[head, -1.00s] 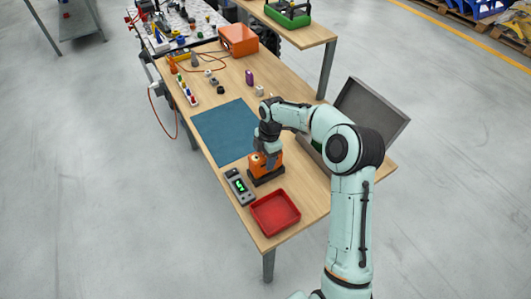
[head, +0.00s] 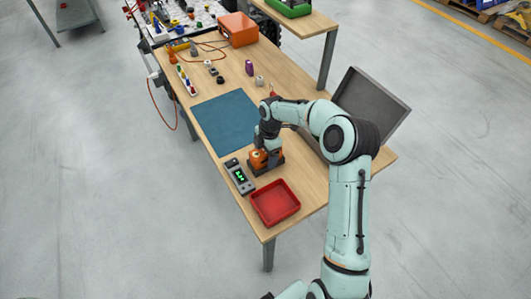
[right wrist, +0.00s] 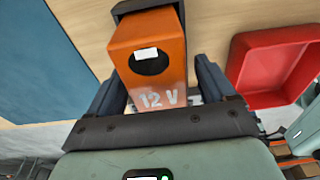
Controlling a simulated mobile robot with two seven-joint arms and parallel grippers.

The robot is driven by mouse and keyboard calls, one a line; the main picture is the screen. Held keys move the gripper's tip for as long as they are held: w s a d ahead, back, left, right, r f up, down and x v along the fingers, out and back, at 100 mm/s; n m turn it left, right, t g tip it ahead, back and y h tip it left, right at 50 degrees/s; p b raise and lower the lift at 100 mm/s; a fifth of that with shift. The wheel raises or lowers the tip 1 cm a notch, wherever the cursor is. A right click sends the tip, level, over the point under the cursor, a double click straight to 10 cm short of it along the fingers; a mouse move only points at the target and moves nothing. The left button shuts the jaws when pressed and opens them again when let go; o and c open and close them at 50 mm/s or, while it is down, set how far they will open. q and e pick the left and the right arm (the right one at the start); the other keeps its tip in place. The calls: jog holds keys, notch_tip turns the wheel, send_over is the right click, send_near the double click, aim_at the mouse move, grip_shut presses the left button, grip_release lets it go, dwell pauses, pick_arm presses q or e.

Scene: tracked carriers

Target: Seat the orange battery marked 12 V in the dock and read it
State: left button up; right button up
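The orange battery (head: 257,157) stands upright in the dark dock (head: 265,168) on the table. In the right wrist view the battery (right wrist: 150,50) carries a white "12 V" mark, with a dark edge of the dock (right wrist: 134,7) behind it. My right gripper (head: 270,151) is down over the battery. Its fingers (right wrist: 158,85) stand either side of it, with a narrow gap showing on the right, so they look open. A grey meter (head: 239,176) beside the dock has a lit green display, too small to read. My left gripper is not in view.
A red tray (head: 275,203) lies at the near end and a blue mat (head: 226,120) beyond the dock. An open grey case (head: 371,102) stands at the right, partly behind my arm. An orange box (head: 238,29) and small parts lie farther back.

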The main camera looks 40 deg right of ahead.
jog(key=shift+r, duration=0.1)
jog(key=r, duration=0.3)
jog(key=d+r, duration=0.1)
jog(key=r, duration=0.3)
jog(key=r+p, duration=0.1)
jog(key=r, duration=0.3)
jog(key=shift+d+r, duration=0.15)
jog(key=shift+d, duration=0.05)
jog(key=shift+s+r, duration=0.1)
jog(key=shift+r, duration=0.3)
